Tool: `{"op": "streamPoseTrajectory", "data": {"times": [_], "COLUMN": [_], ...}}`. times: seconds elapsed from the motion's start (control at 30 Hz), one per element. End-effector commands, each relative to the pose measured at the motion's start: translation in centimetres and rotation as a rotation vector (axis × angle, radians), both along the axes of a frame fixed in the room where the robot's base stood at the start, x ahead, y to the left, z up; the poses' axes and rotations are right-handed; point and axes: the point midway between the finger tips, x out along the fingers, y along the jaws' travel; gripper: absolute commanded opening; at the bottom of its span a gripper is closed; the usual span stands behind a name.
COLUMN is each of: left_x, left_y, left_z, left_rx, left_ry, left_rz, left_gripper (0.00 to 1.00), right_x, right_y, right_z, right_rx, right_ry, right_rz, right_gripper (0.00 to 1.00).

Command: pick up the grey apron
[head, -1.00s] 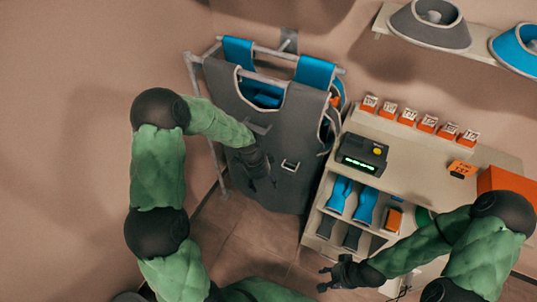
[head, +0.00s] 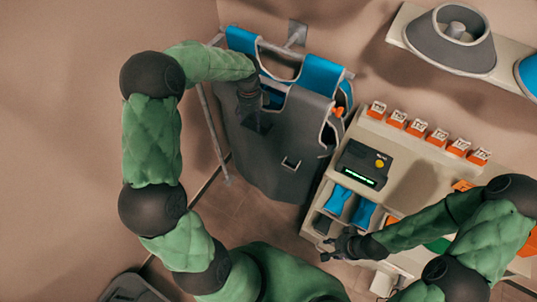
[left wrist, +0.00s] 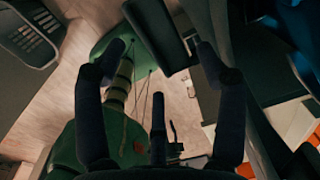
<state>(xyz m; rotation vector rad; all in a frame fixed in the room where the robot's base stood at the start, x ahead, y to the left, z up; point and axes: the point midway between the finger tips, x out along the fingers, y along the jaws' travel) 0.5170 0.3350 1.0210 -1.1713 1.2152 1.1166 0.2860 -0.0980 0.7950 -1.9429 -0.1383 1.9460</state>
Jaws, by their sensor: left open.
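The grey apron (head: 285,150) hangs from a rack with bars, its blue shoulder straps (head: 322,74) over the top bar. It has pale trim, a pocket and a buckle on its front. My left gripper (head: 248,100) is at the apron's upper left edge, in front of or touching it; I cannot tell which. In the left wrist view its dark fingers (left wrist: 160,90) are spread and nothing is between them. My right gripper (head: 335,248) is low, in front of the shelf unit, away from the apron; whether it is open is unclear.
A pale shelf unit (head: 400,150) stands right of the apron, with a dark device with a green display (head: 362,163), orange number markers (head: 418,127) and blue items (head: 338,198) in its compartments. A wall shelf (head: 408,22) holds grey and blue collars. The floor below the apron is clear.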

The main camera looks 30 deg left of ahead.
Motion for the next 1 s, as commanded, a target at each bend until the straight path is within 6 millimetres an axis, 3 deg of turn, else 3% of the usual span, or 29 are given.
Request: {"op": "streamPoseTrajectory", "data": {"times": [0.1,0.37,0.63,0.93,1.0], "left_x": [0.0,0.0,-0.2,-0.1,-0.1], "left_y": [0.0,-0.1,-0.4,-0.4,-0.4], "left_z": [-1.9,-3.7,-7.5,-8.1,-8.1], "left_rx": [-0.001,0.0,-0.002,-0.001,-0.001], "left_ry": [0.001,0.0,0.005,0.001,0.0], "left_rz": [0.001,0.001,0.001,0.002,0.002], "left_gripper": [0.71,0.71,0.71,0.71,0.55], "right_x": [0.0,0.0,0.0,0.0,0.0], "right_y": [0.0,0.0,0.0,0.0,0.0], "right_z": [-0.3,-0.6,-1.2,-1.2,-1.2], "right_rx": [0.0,0.0,0.0,0.0,0.0], "right_ry": [0.0,0.0,-0.001,-0.001,-0.001], "right_rz": [0.0,0.0,0.0,0.0,0.0], "right_gripper": [0.4,0.4,0.4,0.4,0.4]}}
